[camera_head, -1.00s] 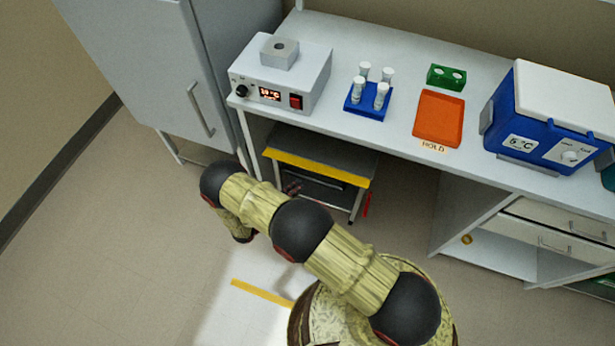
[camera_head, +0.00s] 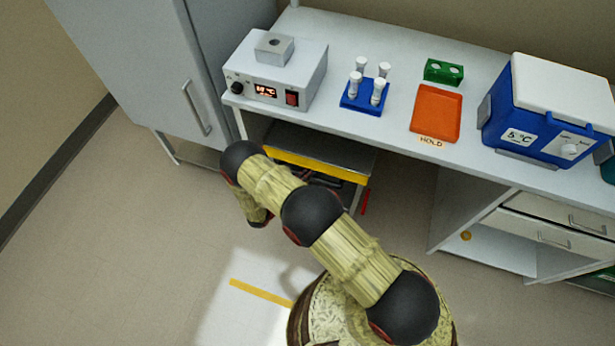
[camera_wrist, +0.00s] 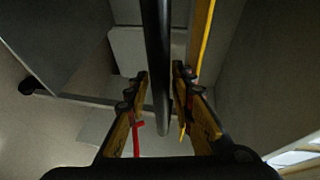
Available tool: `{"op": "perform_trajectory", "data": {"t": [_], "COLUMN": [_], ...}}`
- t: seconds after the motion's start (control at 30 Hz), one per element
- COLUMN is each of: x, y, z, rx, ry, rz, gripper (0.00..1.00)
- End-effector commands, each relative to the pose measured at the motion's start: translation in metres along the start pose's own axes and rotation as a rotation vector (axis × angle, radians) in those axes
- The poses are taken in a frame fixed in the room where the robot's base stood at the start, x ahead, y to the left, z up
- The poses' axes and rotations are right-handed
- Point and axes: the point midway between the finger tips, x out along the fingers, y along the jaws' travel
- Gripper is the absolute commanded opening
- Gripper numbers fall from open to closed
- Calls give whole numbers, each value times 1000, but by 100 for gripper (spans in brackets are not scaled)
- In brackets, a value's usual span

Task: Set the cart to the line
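The cart (camera_head: 318,150) stands under the bench, with a grey top and a yellow front edge. My arm covers part of its front. A yellow edge (camera_wrist: 202,35) lies to the bar's right. In the head view my gripper is mostly hidden by my arm.
The bench (camera_head: 395,135) bears a heater box (camera_head: 290,85), a blue tube rack (camera_head: 362,104), an orange tray (camera_head: 436,110) and a blue cooler (camera_head: 540,120). A grey cabinet (camera_head: 140,70) stands left of the cart. The floor left of the line is clear.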

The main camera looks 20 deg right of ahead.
Motion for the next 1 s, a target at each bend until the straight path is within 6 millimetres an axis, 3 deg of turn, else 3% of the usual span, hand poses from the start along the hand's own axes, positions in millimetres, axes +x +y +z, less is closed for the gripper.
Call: {"op": "perform_trajectory", "data": {"t": [0.1,0.53,1.0], "x": [0,0,-1], "y": [0,0,1], "z": [0,0,0], "rx": [0,0,0], "ry": [0,0,0], "rz": [0,1,1], "gripper": [24,0,0]}}
